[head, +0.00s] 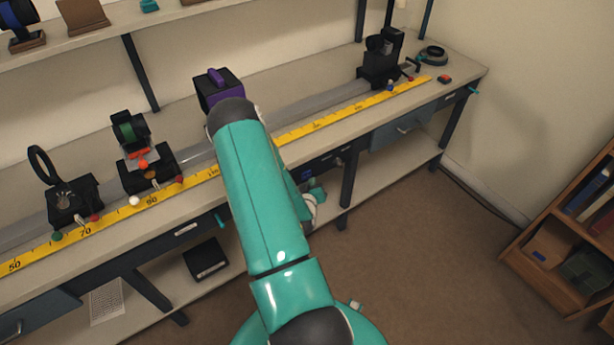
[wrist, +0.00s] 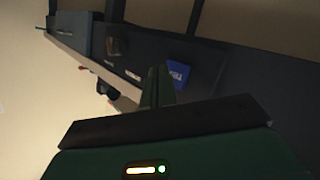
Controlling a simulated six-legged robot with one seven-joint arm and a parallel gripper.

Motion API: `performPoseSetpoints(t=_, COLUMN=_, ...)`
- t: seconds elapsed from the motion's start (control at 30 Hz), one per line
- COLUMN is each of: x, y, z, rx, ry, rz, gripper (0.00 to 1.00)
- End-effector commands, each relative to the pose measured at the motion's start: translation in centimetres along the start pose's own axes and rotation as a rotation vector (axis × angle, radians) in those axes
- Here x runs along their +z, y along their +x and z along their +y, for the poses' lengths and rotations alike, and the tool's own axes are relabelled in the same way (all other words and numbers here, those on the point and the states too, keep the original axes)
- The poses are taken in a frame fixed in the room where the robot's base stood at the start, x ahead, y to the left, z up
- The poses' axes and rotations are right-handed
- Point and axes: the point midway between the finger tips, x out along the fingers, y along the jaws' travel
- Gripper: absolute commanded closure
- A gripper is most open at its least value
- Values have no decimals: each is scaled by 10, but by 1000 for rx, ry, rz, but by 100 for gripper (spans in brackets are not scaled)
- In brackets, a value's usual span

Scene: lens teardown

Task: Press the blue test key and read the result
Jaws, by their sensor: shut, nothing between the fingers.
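The blue test key (wrist: 180,75) is a small blue square with faint pale lettering, set on a dark panel (wrist: 215,68) in the wrist view. My gripper (wrist: 158,78) is shut and empty, its green fingers together, with the tips just left of the key in the picture. I cannot tell whether the tips touch the panel or the key. In the head view my teal arm reaches down to the bench front, and the gripper is mostly hidden behind it. I see no readable result in either view.
A long bench (head: 465,72) carries a rail and a yellow scale (head: 300,130). Dark holders with lenses stand at the left, a purple-and-black box (head: 208,92) behind my arm, and a black device (head: 380,65) at the right. A bookshelf (head: 575,215) stands at the far right; floor between is clear.

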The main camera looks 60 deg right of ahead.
Motion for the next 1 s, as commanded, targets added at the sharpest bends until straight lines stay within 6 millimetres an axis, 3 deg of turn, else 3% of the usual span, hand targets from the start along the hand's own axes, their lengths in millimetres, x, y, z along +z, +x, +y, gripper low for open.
performPoseSetpoints(t=1.0, x=-6, y=9, z=-6, rx=0, ry=0, rz=0, gripper=100)
